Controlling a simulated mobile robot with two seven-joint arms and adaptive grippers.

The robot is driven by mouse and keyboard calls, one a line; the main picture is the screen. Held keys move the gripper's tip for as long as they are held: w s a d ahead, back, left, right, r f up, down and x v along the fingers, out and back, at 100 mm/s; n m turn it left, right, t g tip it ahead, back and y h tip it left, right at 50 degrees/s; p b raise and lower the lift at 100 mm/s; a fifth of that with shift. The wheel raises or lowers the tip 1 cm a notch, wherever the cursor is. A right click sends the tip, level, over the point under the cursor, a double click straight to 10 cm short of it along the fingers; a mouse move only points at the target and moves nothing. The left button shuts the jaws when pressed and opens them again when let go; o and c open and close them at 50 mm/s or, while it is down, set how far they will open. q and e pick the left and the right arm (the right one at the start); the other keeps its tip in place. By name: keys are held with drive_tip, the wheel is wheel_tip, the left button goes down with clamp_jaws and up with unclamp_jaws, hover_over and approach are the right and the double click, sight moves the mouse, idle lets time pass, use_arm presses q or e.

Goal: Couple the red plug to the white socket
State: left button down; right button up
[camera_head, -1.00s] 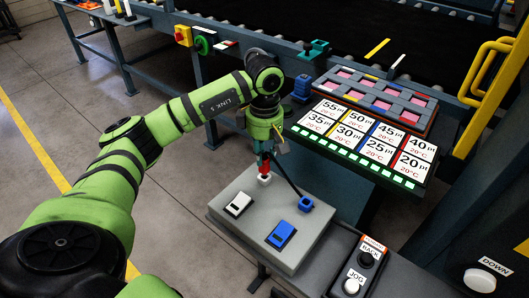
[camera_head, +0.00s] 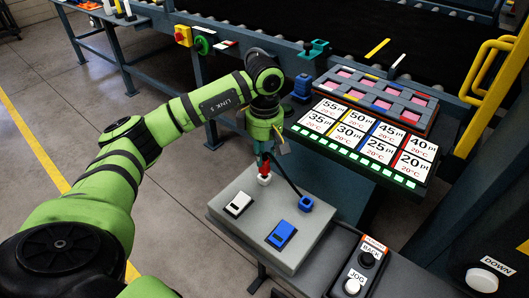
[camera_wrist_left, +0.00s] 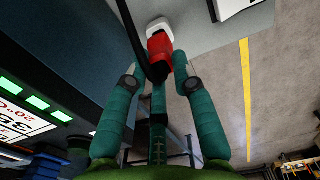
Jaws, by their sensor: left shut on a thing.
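The red plug (camera_head: 265,169) is upright at the white socket (camera_head: 264,180) near the back edge of the grey box. In the left wrist view the red plug (camera_wrist_left: 161,45) touches or nearly touches the white socket (camera_wrist_left: 159,25). I cannot tell how deep it sits. My left gripper (camera_head: 264,158) points down over the plug. In the left wrist view its teal fingers (camera_wrist_left: 160,60) are shut on the plug from both sides. A black cable (camera_wrist_left: 134,38) runs off beside the plug. My right gripper is not in view.
The grey box (camera_head: 268,208) also carries a blue socket (camera_head: 306,204), a white switch (camera_head: 238,204) and a blue switch (camera_head: 281,234). A button box (camera_head: 358,268) stands at right. A lit label panel (camera_head: 372,135) lies behind.

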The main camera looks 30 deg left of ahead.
sight(264, 155)
use_arm(q)
drive_tip(key=shift+f+b, duration=0.6)
drive_tip(key=shift+f, duration=0.25)
drive_tip(key=c, duration=1)
unclamp_jaws()
drive_tip(key=shift+o, duration=0.2)
drive_tip(key=shift+r, duration=0.1)
drive_tip(key=shift+r+p, duration=2.25)
drive_tip(key=shift+r, duration=1.25)
drive_tip(key=shift+f, duration=0.1)
